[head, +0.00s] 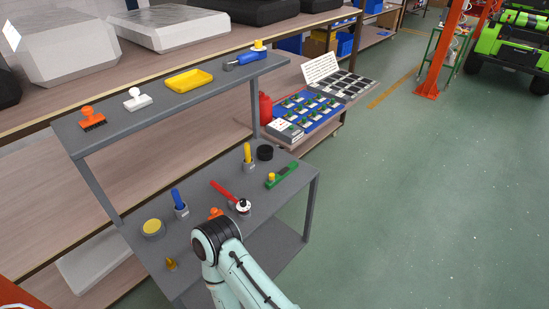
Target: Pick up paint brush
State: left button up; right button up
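A small amber piece (171,265) on the lower shelf is too small to identify. One pale green arm of mine comes in from the bottom and bends at a black joint in front of the lower shelf. Its gripper does not show, and neither does my other gripper.
The upper shelf also holds a white tool (137,99), a yellow tray (189,81) and a blue tool (245,61). The lower shelf holds a red-handled tool (223,191), a green tool (282,175) and a yellow-topped tin (152,227). Open floor (420,200) lies right.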

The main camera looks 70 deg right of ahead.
aim_at(248, 153)
jog(key=z, duration=2.05)
jog(key=i+l, duration=0.1)
jog(key=l+z, duration=0.05)
